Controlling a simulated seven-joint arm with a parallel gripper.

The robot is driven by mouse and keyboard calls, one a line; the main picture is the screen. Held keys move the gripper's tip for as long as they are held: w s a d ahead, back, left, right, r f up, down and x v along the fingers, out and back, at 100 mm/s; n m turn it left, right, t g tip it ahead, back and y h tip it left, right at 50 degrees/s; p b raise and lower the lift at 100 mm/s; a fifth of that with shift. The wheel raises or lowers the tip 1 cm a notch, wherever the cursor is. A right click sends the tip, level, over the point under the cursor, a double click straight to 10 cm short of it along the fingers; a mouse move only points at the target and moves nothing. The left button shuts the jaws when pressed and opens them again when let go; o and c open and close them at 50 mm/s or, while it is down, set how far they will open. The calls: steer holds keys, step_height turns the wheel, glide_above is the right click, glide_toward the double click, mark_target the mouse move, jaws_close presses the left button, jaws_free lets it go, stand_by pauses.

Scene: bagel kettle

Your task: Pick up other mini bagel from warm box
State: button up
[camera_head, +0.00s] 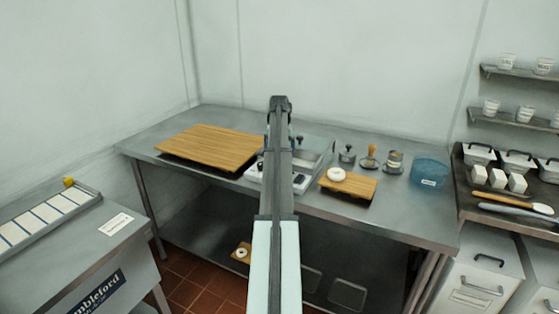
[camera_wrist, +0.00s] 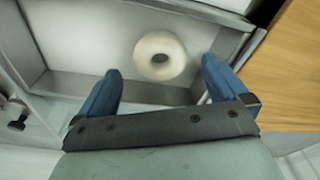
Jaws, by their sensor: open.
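A pale mini bagel (camera_wrist: 160,56) lies inside the metal warm box (camera_wrist: 100,84) in the wrist view. My gripper (camera_wrist: 160,84) is open above the box, its two blue fingers spread with the bagel between and just beyond their tips. Nothing is between the fingers. In the head view the warm box (camera_head: 312,148) stands on the steel table, partly hidden behind my arm; its inside and my fingers are hidden there. Another pale bagel (camera_head: 336,174) lies on a small wooden board (camera_head: 360,186) to the right of the box.
A large wooden board (camera_head: 212,146) lies left of my arm on the steel table (camera_head: 400,215). Small metal tools (camera_head: 369,158) and a blue tub (camera_head: 429,173) stand to the right. In the wrist view a wooden surface (camera_wrist: 290,75) borders the box on the right.

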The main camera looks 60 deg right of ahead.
steer(key=shift+d+f, duration=0.1)
steer(key=shift+f, duration=1.4)
steer(key=shift+c, duration=0.4)
steer(key=c, duration=1)
steer(key=shift+w+r, duration=0.1)
steer(key=shift+r, duration=0.05)
